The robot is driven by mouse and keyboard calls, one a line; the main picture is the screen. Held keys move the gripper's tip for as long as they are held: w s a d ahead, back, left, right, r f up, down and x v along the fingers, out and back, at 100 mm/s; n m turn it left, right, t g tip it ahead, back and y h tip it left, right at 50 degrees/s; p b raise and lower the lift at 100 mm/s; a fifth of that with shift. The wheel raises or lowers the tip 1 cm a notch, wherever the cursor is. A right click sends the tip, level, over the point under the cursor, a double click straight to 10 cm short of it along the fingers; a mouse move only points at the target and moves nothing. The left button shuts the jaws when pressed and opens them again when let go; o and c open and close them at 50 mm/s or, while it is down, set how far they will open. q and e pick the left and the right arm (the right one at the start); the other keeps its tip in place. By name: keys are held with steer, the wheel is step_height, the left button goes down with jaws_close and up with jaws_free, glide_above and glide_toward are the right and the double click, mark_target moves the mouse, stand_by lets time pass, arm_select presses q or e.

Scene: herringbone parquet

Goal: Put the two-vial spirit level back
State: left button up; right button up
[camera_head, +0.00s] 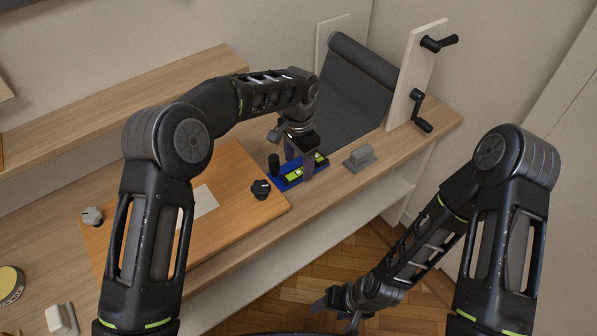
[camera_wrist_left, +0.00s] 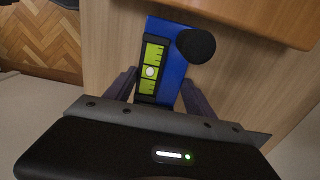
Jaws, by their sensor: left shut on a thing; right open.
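The two-vial spirit level (camera_head: 294,174) is a blue piece with yellow-green vials, on the wooden bench right of the orange board. A black round-topped knob (camera_head: 274,165) stands at its left end. My left gripper (camera_head: 299,160) reaches down over the level and is shut on it, a finger on each side; the fingers hide part of its middle. In the left wrist view the level (camera_wrist_left: 176,88) lies between the two fingers (camera_wrist_left: 160,92), with one vial and the knob (camera_wrist_left: 196,45) showing. I cannot tell whether it touches the bench. My right gripper (camera_head: 337,307) is open and empty, low over the floor.
A grey block (camera_head: 360,157) sits right of the level. Behind are a dark roller (camera_head: 362,62) with sheet and a pale upright with cranks (camera_head: 416,70). A yellow-topped tin (camera_head: 10,285) is at far left.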

arm_select(q)
steer(key=shift+f, duration=0.3)
stand_by(0.4)
steer(key=o, duration=1.6)
steer(key=shift+o, duration=0.4)
steer(key=shift+o, duration=0.8)
steer(key=shift+r, duration=0.1)
steer(key=shift+r+p, duration=1.6)
steer(key=shift+r, duration=1)
step_height(320, 180, up, 5)
steer(key=p, duration=0.3)
steer(key=shift+f, duration=0.2)
